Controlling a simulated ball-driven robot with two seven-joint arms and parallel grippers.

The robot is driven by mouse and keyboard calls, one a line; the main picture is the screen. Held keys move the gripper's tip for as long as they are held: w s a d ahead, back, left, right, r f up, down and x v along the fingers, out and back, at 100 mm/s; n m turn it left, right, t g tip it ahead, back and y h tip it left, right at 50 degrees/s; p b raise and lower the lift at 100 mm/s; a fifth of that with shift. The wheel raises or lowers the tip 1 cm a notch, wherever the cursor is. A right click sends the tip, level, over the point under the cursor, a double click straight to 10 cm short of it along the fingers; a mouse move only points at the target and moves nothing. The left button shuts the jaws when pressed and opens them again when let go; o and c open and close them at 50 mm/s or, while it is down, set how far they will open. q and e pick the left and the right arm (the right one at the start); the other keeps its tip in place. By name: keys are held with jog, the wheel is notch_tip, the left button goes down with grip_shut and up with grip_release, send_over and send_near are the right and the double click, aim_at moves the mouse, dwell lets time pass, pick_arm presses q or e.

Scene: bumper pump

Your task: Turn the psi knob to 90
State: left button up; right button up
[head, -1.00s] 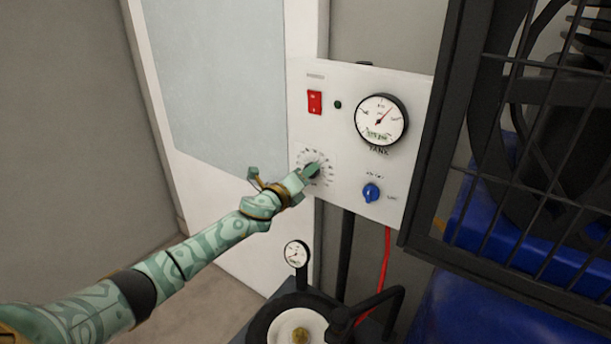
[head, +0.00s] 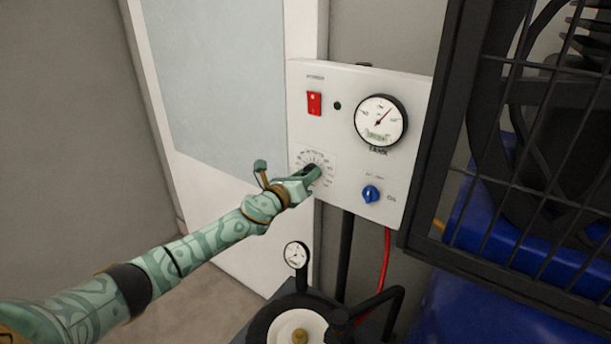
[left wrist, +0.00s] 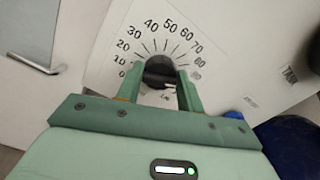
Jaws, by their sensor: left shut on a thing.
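The psi knob (left wrist: 160,72) is dark and round, in the middle of a printed number dial on the white control panel (head: 345,215). In the left wrist view the dial numbers run from 0 at the left up over the top to 80 and beyond at the right. My left gripper (left wrist: 160,88) is shut on the knob, with one green finger on each side of it. In the head view the left gripper (head: 311,174) hides part of the knob and dial. I cannot read the knob's pointer clearly. My right gripper is not in view.
The panel also carries a red power switch (head: 314,103), a tank gauge (head: 380,121) and a blue knob (head: 371,194). Below stands a small gauge (head: 296,255) above a round black fitting. A black metal cage (head: 520,150) stands close at the right.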

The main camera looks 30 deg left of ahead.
pick_arm(q)
jog(key=shift+f, duration=0.2)
jog(key=o, duration=1)
jog(key=shift+r, duration=0.1)
jog(key=s+a, duration=0.2)
jog(key=s, duration=1.4)
jog(key=shift+s+a, duration=0.1)
jog(key=shift+a, duration=0.05)
